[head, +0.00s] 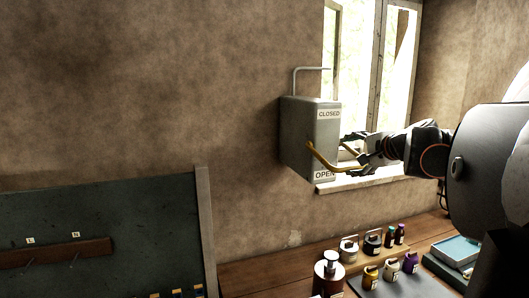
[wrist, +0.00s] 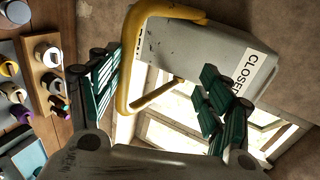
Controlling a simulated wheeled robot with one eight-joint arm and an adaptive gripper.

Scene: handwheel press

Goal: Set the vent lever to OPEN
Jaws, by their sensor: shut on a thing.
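The vent box (head: 297,135) is a grey metal box on the wall beside the window, with a CLOSED label (head: 329,114) high on its face and an OPEN label (head: 325,175) low. The yellow vent lever (head: 319,159) is a bent bar that slopes down from the box's side and passes just above the OPEN label. My gripper (head: 350,153) is at the lever's outer part, shut on it. In the wrist view the lever (wrist: 122,75) runs between the two green-padded fingers. The exact contact is hard to see there.
The window (head: 388,65) and its sill (head: 365,184) are right behind my gripper. A dark board (head: 100,225) stands at the lower left. The wall left of the box is clear.

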